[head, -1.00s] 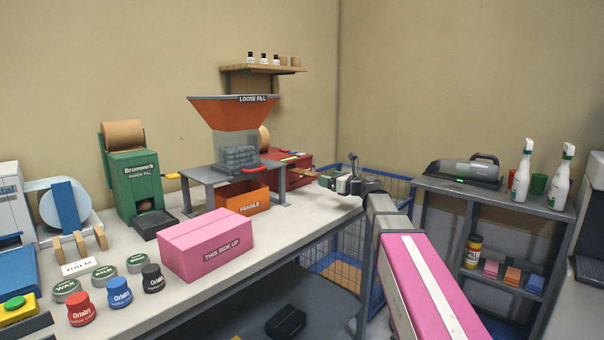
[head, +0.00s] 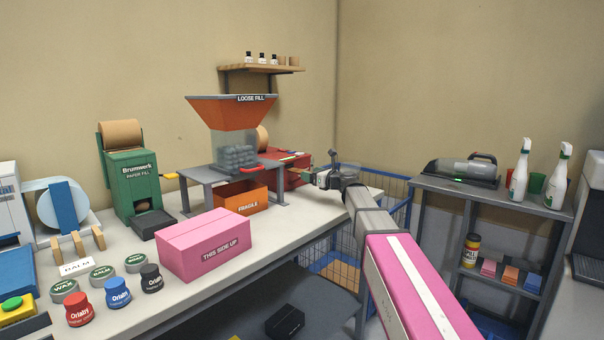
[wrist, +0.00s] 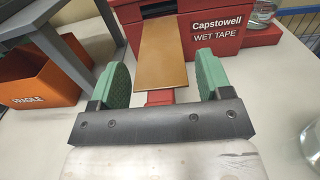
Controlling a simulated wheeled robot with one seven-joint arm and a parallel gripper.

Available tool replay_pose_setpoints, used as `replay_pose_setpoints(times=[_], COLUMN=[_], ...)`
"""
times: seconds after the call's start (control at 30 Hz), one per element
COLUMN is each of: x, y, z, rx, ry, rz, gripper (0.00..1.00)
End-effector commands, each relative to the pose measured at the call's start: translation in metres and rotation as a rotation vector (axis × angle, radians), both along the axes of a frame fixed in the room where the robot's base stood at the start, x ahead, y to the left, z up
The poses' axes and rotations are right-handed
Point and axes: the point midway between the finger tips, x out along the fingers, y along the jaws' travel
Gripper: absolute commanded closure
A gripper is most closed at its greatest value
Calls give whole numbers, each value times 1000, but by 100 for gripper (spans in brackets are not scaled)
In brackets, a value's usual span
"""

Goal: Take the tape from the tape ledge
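The tape is a flat brown strip (wrist: 162,52) that sticks out of the front of the red wet tape dispenser (wrist: 215,35) in the wrist view. Its near end lies over a narrow red ledge (wrist: 160,97). My gripper (wrist: 164,76) is open, with one green finger pad on each side of the strip and a visible gap on both sides. Whether the pads are level with the strip is hard to tell. In the head view the dispenser (head: 292,178) stands at the bench's far end, and my gripper (head: 318,176) is just right of it, its fingers too small to make out.
An orange FRAGILE box (wrist: 40,75) lies left of my gripper, under a grey stand (wrist: 45,20). A clear glass object (wrist: 312,145) is close on the right. A pink carton (head: 205,245) stands nearer on the bench. A blue wire basket (head: 340,250) is past the bench's edge.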

Motion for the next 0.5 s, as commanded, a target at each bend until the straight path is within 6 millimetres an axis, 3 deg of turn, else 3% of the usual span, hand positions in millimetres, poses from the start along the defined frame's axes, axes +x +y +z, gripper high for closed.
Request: replay_pose_setpoints(times=[0.03,0.1,0.13,0.5], x=[0,0,0,0], y=[0,0,0,0], z=[0,0,0,1], rx=[0,0,0,0], ry=[0,0,0,0], rz=[0,0,0,0], gripper=[45,68,72,72])
